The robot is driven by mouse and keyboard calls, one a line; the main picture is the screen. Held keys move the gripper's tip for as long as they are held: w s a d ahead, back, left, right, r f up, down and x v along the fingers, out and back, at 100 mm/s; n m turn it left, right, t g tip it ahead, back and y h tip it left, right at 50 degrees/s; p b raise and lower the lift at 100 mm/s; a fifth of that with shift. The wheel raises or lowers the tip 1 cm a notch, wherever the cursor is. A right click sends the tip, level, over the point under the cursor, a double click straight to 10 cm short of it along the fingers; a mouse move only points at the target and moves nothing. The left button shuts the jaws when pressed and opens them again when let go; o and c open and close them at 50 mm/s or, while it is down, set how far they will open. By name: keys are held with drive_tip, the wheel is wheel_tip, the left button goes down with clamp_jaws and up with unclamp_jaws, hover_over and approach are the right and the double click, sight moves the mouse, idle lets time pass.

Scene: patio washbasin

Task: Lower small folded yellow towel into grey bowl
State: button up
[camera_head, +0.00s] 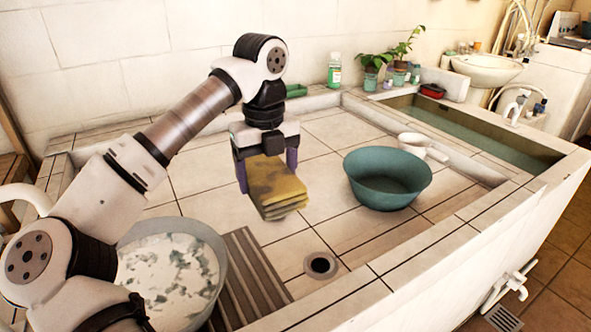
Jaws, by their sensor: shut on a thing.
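My gripper (266,168) points down over the middle of the tiled basin. It is shut on the small folded yellow towel (275,190), with a finger at each side of it. The towel hangs below the fingers in several stacked layers, and seems to be above the tiles. The grey bowl (222,262) stands at the lower left and holds whitish, foamy content with grey-green patches. My arm hides part of its left side. The towel is up and to the right of this bowl, apart from it.
A teal bowl (388,180) stands right of the towel, with a white handled cup (424,148) behind it. A slatted board (250,275) lies beside the grey bowl, near a drain hole (320,264). A water trough (480,135) runs along the right.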

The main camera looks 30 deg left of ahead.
drive_tip(key=s+a+f+b, duration=0.2)
drive_tip(key=s+a, duration=0.4)
drive_tip(key=s, duration=0.3)
drive_tip(key=s+a+f+b, duration=0.3)
drive_tip(key=s+a, duration=0.4)
drive_tip(key=s, duration=0.1)
drive_tip(key=shift+s, duration=0.35)
drive_tip(key=shift+f, duration=0.1)
drive_tip(key=shift+f, duration=0.1)
drive_tip(key=shift+f+b, duration=4.25)
drive_tip(key=shift+f, duration=1.35)
drive_tip(key=shift+f, duration=0.2)
drive_tip(key=o, duration=1.1)
drive_tip(key=shift+c, duration=0.2)
drive_tip(key=shift+r, duration=0.1)
wheel_tip(320, 180, up, 14)
drive_tip(key=p, duration=0.9)
